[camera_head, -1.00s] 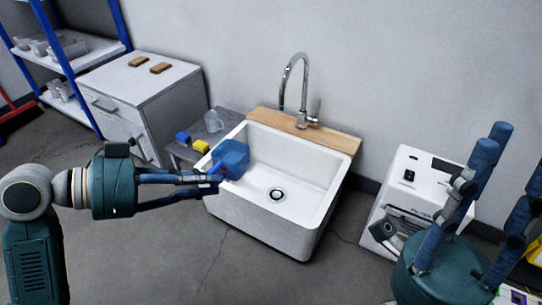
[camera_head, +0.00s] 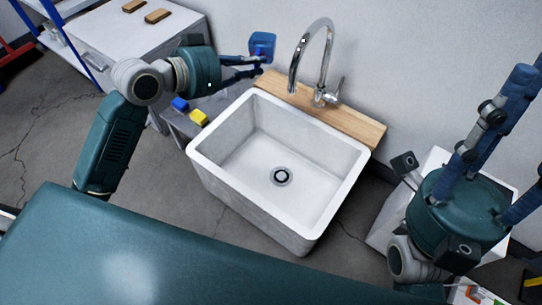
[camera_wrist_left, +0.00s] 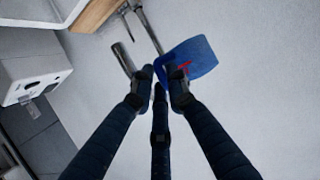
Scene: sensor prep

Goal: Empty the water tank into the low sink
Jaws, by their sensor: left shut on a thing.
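The blue water tank (camera_head: 262,44) is held up level with the faucet's top, by the back left corner of the low white sink (camera_head: 240,207). It also shows in the left wrist view (camera_wrist_left: 196,60), with a small red part on it. My left gripper (camera_head: 258,65) is shut on the tank's lower part. In the wrist view its fingers (camera_wrist_left: 162,86) are at the tank's near edge. The sink basin looks empty, with a dark drain in its floor. My right gripper (camera_head: 535,130) has its fingers spread at the right edge, partly cut off, with nothing seen in it.
A chrome faucet (camera_head: 322,62) rises from a wooden ledge (camera_head: 350,120) behind the sink, just right of the tank. A blue sponge (camera_head: 180,104) and a yellow sponge (camera_head: 198,118) lie on a low grey stand left of the sink. A white machine (camera_head: 385,222) stands at right.

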